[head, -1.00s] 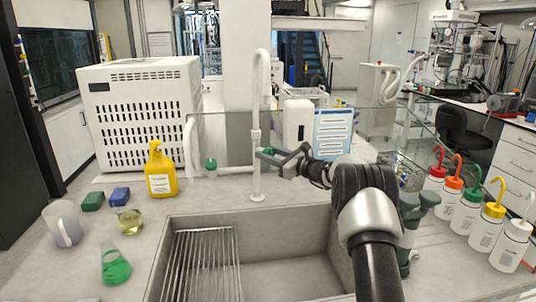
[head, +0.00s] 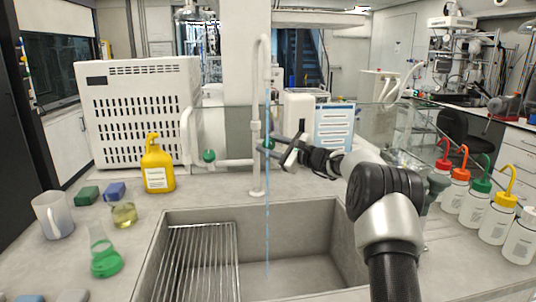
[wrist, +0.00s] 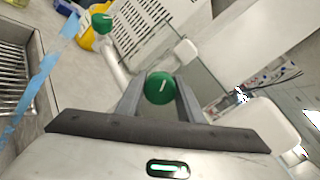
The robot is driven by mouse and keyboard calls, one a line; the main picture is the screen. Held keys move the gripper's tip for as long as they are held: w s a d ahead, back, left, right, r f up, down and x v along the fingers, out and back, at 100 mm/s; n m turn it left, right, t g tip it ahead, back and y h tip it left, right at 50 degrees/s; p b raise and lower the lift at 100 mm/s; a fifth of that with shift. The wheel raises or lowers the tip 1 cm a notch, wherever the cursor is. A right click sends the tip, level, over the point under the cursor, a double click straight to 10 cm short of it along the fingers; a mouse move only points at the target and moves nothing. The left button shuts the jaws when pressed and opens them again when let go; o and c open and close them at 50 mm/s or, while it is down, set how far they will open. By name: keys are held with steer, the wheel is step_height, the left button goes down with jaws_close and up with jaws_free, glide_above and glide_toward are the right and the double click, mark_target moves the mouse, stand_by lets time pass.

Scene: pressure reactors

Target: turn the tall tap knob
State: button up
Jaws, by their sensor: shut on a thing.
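The tall white tap (head: 257,130) stands at the back edge of the sink, with its spout curving over at the top. Its green knob (wrist: 159,88) sits between the two fingers of my gripper (wrist: 159,84) in the wrist view. In the head view my gripper (head: 271,145) reaches in from the right and is shut on this knob, which is mostly hidden there. A thin blue stream of water (head: 267,215) falls from the spout into the sink; it also shows in the wrist view (wrist: 42,78).
A second green knob (head: 208,155) sits on a lower pipe to the left. The sink (head: 300,215) holds a metal rack (head: 200,262). Several wash bottles (head: 480,205) line the right.

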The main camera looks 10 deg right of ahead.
steer(key=shift+n+b, duration=0.6)
steer(key=o, duration=1.1)
steer(key=v, duration=1.2)
steer(key=shift+p, duration=0.3)
